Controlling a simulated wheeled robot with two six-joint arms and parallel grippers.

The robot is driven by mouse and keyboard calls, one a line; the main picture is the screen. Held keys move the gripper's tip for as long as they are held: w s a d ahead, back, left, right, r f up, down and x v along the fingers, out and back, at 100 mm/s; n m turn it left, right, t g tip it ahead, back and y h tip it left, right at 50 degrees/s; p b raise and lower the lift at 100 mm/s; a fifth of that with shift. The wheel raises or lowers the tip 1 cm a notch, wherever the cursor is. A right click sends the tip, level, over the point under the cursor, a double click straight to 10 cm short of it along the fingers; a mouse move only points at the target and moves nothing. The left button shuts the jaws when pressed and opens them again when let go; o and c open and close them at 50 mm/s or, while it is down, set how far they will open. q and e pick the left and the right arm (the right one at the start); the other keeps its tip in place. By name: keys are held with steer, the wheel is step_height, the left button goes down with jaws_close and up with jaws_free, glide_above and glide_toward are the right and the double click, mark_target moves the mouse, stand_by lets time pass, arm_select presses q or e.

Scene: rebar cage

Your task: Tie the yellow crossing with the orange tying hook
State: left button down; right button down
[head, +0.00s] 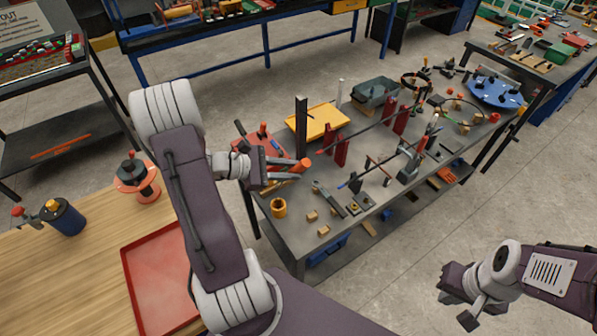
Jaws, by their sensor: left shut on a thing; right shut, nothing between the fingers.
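My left gripper (287,170) reaches over the near-left part of the grey metal table (293,237). It is shut on an orange cylindrical handle (302,165), which looks like the orange tying hook. The hook's tip cannot be made out. My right gripper (466,306) is shut and empty at the lower right, over the floor and apart from the table. Dark bars (362,133) rest across red stands (341,150) on the table. A yellow crossing cannot be picked out at this size.
A dark upright post (301,128) stands just beyond my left gripper. A yellow tray (318,121), grey bin (374,92) and blue round plate (495,92) lie farther back. A wooden table with a red tray (163,285) is at left.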

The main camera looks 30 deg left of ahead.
step_height(320, 180, down, 6)
steer(key=b, duration=0.5)
steer(key=shift+r+b, duration=0.1)
steer(key=shift+b, duration=0.3)
steer(key=shift+s, duration=0.1)
stand_by(0.4)
step_height(320, 180, up, 6)
steer(key=p, duration=0.5)
steer(key=shift+p, duration=0.4)
